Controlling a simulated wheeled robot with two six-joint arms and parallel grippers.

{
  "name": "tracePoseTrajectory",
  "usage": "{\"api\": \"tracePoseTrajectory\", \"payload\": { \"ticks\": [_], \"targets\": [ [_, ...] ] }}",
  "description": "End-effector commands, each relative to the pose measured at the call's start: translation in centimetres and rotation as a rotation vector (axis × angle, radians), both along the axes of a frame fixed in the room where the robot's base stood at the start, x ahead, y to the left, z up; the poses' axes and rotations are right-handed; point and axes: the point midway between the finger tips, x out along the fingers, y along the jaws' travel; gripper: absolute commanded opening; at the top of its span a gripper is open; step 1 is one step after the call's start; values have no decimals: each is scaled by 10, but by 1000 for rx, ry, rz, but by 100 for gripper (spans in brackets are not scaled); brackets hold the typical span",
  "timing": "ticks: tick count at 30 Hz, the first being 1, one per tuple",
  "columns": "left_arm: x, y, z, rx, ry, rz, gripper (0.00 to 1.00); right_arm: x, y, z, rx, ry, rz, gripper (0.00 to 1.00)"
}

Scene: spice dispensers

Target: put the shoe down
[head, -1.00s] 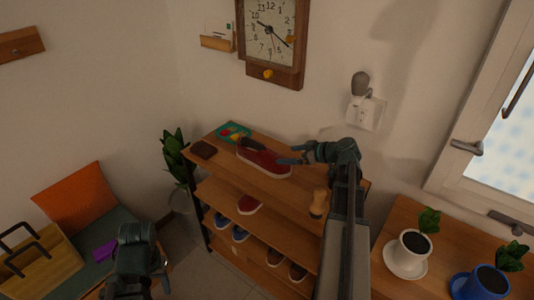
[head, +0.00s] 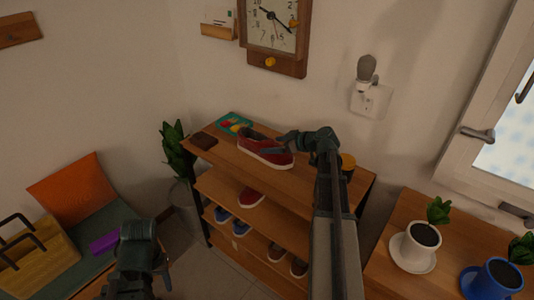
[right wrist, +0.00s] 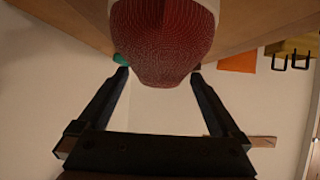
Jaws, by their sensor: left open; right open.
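A red shoe with a white sole (head: 264,151) is on the top board of the wooden shoe rack (head: 228,166), its toe pointing right. My right gripper (head: 285,142) is open at the toe end. In the right wrist view, the red toe (right wrist: 162,42) shows between the two spread fingers (right wrist: 160,74), close to both tips; whether they touch it I cannot tell. A second red shoe (head: 252,196) is on the middle board. My left gripper (head: 160,268) is open and empty at the lower left, away from the rack.
A dark brown block (head: 203,141) and a green tray with coloured pieces (head: 233,123) are on the top board's left end. A jar (head: 348,163) is partly behind my right arm. Potted plants (head: 420,240) stand at right.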

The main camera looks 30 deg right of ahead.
Motion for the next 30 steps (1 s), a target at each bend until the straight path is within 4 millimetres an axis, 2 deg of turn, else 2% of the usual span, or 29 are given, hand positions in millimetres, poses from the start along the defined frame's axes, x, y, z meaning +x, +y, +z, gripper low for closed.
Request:
{"api": "tracePoseTrajectory", "payload": {
  "ticks": [7,15,23,30],
  "targets": [
    [0,0,-5,0,0,0,50,9,4,-5,0,0,1,100],
    [0,0,-23,0,0,0,50,40,17,-23,0,0,2,100],
    [0,0,-22,0,0,0,50,43,19,-22,0,0,0,100],
    [0,0,-22,0,0,0,50,42,19,-22,0,0,1,59]
  ]
}}
